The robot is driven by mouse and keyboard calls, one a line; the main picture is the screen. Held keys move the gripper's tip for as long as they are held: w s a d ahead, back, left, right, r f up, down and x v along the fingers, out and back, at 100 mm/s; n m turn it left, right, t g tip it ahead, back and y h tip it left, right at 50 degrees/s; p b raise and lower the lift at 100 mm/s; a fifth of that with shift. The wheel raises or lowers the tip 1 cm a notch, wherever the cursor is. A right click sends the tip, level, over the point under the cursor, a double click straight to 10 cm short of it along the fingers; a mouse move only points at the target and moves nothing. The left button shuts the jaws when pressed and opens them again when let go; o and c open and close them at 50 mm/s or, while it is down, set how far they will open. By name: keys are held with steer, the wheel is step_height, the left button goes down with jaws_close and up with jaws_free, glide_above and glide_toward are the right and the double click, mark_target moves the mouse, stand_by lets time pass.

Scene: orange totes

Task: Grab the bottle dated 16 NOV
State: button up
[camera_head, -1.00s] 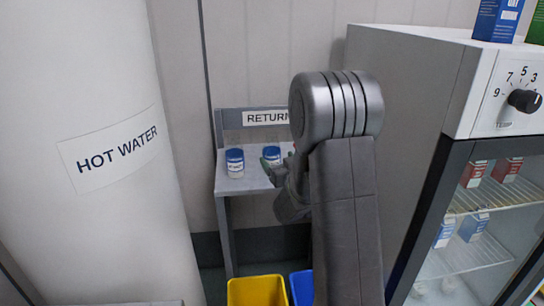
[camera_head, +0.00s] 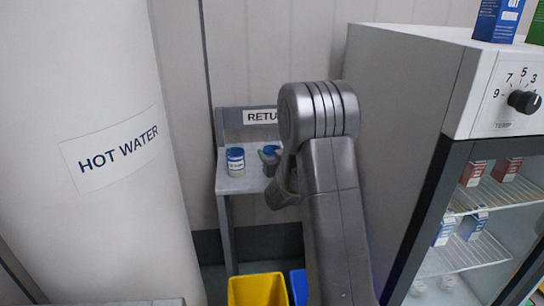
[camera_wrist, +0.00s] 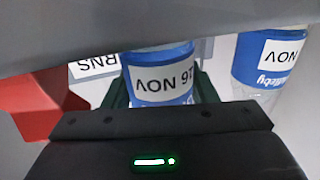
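The left bottle (camera_head: 235,162) stands clear of my gripper. The other bottle (camera_head: 270,150) is partly hidden by my gripper (camera_head: 270,162). In the wrist view, which is upside down, this bottle (camera_wrist: 160,78) sits between the dark green fingers of my gripper (camera_wrist: 160,95). Its label reads NOV with a two-digit number that seems to end in 6; the first digit is unclear. The fingers look spread beside it. The left bottle (camera_wrist: 262,75) also reads NOV; its number is cut off.
A white hot water tank (camera_head: 120,150) stands left and a fridge (camera_head: 400,130) stands right of the shelf (camera_head: 240,185). Yellow (camera_head: 257,290) and blue (camera_head: 298,288) bins are below. A red object (camera_wrist: 45,105) is close by in the wrist view.

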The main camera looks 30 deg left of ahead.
steer(key=c, duration=0.4)
steer(key=shift+r, duration=0.15)
